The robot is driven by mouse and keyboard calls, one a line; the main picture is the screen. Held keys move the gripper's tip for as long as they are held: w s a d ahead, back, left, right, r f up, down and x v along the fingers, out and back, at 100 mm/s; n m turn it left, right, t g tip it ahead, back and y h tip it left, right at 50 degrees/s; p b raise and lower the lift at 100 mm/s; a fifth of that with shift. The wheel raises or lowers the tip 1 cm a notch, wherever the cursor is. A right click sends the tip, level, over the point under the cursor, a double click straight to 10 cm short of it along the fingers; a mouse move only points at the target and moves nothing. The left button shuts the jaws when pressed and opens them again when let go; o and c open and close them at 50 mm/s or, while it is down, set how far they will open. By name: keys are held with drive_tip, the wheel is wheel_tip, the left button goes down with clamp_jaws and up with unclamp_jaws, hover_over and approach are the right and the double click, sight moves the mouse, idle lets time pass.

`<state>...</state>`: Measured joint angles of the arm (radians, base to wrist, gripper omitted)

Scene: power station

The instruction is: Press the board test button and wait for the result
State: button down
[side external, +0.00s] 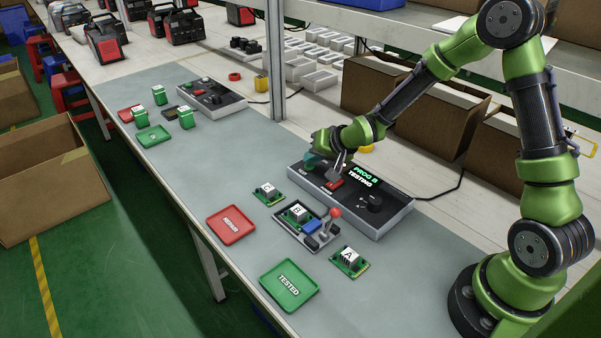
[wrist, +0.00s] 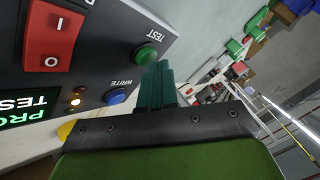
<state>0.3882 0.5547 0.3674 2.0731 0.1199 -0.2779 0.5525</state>
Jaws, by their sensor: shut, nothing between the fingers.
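The tester box (side external: 374,208) is a dark console whose screen reads "PROG B TESTING". In the wrist view, the green TEST button (wrist: 146,55) and the blue WRITE button (wrist: 115,96) show beside a red rocker switch (wrist: 54,39). An amber lamp glows near the screen (wrist: 22,107). My gripper (wrist: 155,72) is shut and empty, its teal fingertips right by the TEST button; I cannot tell whether they touch it. In the side view my gripper (side external: 313,160) is over the console's far left end. Board B (side external: 297,213) sits in the fixture with the red-knobbed lever (side external: 335,212).
Board C (side external: 268,193) and board A (side external: 349,261) lie on the mat either side of the fixture. A red REPAIR tray (side external: 231,238) and a green TESTED tray (side external: 288,303) are in front. Cardboard boxes (side external: 425,112) stand behind the console. A second console (side external: 211,98) is farther back.

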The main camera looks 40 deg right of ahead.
sight(313, 167)
drive_tip(key=shift+r, duration=0.6)
drive_tip(key=shift+r, duration=2.55)
drive_tip(key=shift+f, duration=0.1)
